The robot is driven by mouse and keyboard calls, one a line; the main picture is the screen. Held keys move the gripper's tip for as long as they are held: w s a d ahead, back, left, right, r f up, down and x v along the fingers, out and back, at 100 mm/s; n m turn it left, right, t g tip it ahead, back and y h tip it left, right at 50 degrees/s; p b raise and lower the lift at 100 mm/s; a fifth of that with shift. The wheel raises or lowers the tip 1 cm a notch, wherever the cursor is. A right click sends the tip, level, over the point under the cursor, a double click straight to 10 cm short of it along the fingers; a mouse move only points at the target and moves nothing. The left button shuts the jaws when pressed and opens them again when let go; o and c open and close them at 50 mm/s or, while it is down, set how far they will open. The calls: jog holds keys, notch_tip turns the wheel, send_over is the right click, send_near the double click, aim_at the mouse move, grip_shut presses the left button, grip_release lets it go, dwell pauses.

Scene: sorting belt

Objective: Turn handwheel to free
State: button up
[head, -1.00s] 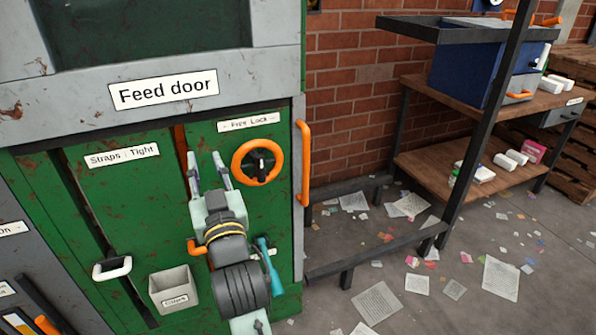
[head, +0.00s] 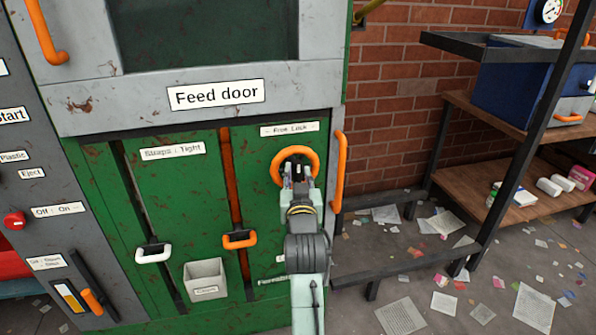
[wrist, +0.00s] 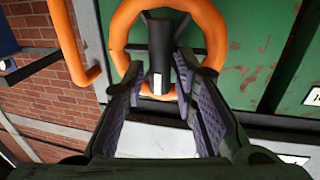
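The orange handwheel (head: 275,165) is on the green panel, under the "Free Lock" label (head: 289,129). It also shows in the wrist view (wrist: 215,30), with a dark hub (wrist: 160,45) at its centre. My gripper (head: 296,172) is in front of the handwheel in the head view and hides part of its middle and lower rim. In the wrist view my gripper (wrist: 163,95) is open, its padded fingers on either side of the hub and lower rim. I cannot tell whether the fingers touch the wheel.
An orange vertical handle (head: 339,172) stands just right of the wheel. An orange slot handle (head: 240,239), a white slot handle (head: 153,253) and a grey bin (head: 205,280) are to the left. A dark metal frame (head: 400,255) and littered floor lie to the right.

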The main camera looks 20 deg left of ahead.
jog(key=shift+w+a, duration=0.25)
jog(key=shift+w, duration=0.25)
grip_shut()
